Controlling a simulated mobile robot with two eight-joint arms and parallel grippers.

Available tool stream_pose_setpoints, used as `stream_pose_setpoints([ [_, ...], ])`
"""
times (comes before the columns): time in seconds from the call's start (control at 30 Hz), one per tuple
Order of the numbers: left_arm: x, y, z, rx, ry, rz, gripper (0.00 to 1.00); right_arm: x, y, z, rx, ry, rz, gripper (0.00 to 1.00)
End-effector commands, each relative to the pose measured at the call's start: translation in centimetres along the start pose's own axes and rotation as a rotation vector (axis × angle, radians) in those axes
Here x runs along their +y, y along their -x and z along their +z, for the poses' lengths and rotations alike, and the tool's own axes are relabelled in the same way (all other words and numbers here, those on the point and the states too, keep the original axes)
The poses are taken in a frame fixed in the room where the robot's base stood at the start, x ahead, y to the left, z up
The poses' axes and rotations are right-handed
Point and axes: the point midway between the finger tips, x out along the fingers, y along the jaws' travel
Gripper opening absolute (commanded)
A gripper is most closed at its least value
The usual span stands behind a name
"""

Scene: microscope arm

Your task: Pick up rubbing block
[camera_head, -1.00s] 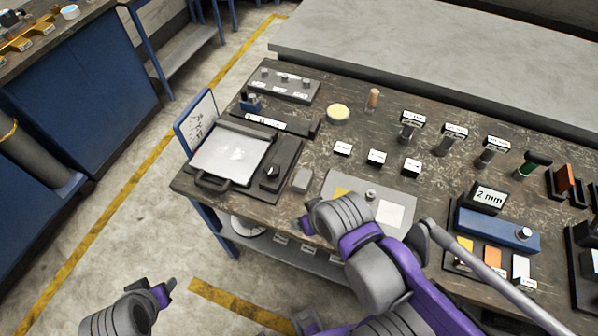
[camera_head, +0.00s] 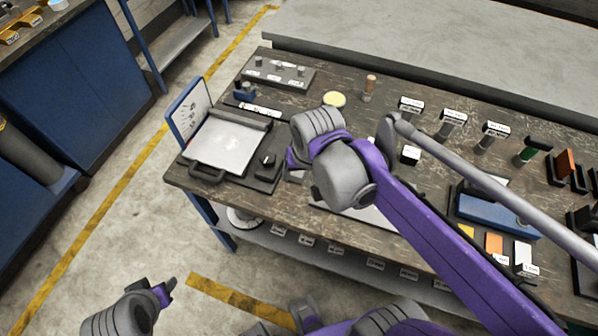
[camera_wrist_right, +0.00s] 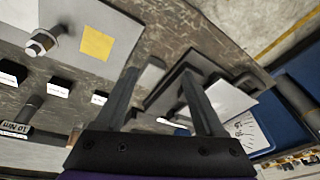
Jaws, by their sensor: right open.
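A small grey block (camera_head: 296,176), which looks like the rubbing block, lies on the dark workbench just right of the flat plate device. My right gripper (camera_head: 292,160) is above it and hides most of it in the head view. In the right wrist view the block (camera_wrist_right: 151,74) shows between the fingers of the open right gripper (camera_wrist_right: 160,76), closer to the left finger. I cannot tell the height gap; nothing is held. My left gripper (camera_head: 170,287) is low at the left over the floor, away from the bench; its jaw opening is unclear.
Several small labelled blocks and stamps stand farther right.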

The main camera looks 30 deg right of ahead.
Motion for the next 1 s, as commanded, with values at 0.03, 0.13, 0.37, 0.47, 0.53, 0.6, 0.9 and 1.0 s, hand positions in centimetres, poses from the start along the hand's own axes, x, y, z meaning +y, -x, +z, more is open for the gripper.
stream_pose_setpoints([
  [0.03,0.0,-0.8,0.7,-0.004,0.000,0.000,0.50,0.1,-0.7,-1.8,-0.039,-0.075,0.019,0.71],
  [0.13,0.0,-1.5,1.2,-0.008,0.000,0.000,0.50,0.3,-1.5,-4.5,-0.106,-0.216,0.056,0.71],
  [0.37,0.0,-2.4,1.9,-0.012,0.000,0.000,0.50,1.1,-3.1,-8.5,-0.201,-0.428,0.122,0.71],
  [0.47,0.0,-2.5,2.0,-0.013,0.000,0.000,0.50,1.2,-3.5,-9.0,-0.216,-0.462,0.134,0.71],
  [0.53,0.0,-2.6,2.0,-0.013,0.000,0.000,0.50,1.2,-4.2,-9.0,-0.220,-0.471,0.137,0.71],
  [0.6,0.0,-2.7,2.1,-0.014,0.000,0.000,0.50,1.3,-5.2,-8.7,-0.220,-0.472,0.137,0.71],
  [0.9,0.0,-3.0,2.3,-0.015,0.000,0.000,0.50,1.6,-8.7,-7.8,-0.219,-0.469,0.136,0.71],
  [1.0,0.0,-3.0,2.3,-0.015,0.000,0.000,0.50,1.5,-9.5,-7.6,-0.218,-0.468,0.136,0.71],
])
